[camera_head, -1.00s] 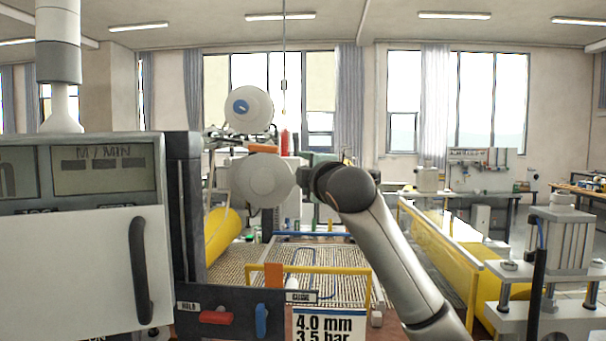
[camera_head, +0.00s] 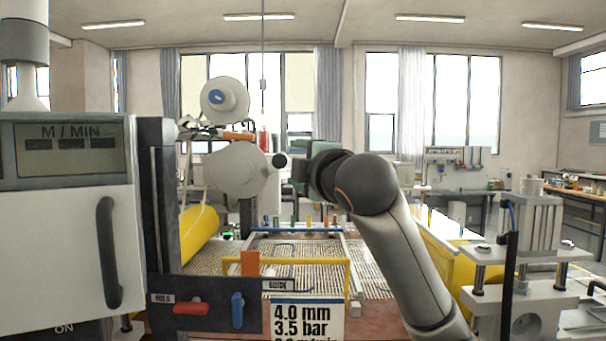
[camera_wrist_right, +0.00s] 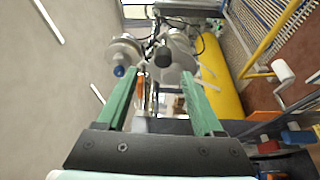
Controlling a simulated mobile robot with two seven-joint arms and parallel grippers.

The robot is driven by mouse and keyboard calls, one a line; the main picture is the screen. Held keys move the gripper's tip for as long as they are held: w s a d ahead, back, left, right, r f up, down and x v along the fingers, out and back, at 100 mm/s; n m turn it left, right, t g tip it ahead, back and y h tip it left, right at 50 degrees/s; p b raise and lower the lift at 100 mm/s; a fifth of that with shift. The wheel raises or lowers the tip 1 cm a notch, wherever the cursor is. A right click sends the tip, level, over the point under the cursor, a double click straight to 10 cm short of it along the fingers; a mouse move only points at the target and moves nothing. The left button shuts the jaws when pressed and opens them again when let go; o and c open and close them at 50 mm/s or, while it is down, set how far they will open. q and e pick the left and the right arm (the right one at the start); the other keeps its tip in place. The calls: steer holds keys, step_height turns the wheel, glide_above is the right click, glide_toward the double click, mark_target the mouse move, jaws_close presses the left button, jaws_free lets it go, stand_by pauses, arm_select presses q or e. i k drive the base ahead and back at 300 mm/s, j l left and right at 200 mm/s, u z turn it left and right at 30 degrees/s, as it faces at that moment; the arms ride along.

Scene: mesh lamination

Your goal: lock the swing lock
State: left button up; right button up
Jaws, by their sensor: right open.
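A black knob (camera_head: 279,160) sticks out beside the lower white disc (camera_head: 237,171) at the centre of the head view. It may be the swing lock; no label shows. In the right wrist view the knob (camera_wrist_right: 163,57) appears between and beyond my fingertips, in front of the white disc (camera_wrist_right: 178,58). My right gripper (camera_wrist_right: 160,80) has green fingers spread apart with nothing between them. In the head view my right gripper (camera_head: 300,147) is just right of the knob, mostly hidden behind my own wrist. My left gripper is out of view.
A grey panel with a display (camera_head: 72,145) fills the left. In front are a red handle (camera_head: 190,309), a blue handle (camera_head: 237,310) and a yellow frame (camera_head: 347,285) over a mesh bed. A yellow roll (camera_head: 199,232) lies below the discs. A metal press (camera_head: 538,225) stands right.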

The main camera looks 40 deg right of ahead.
mark_target(196, 307)
steer(key=k+j, duration=0.2)
steer(key=k, duration=0.3)
steer(key=k+j, duration=0.2)
steer(key=k, duration=0.25)
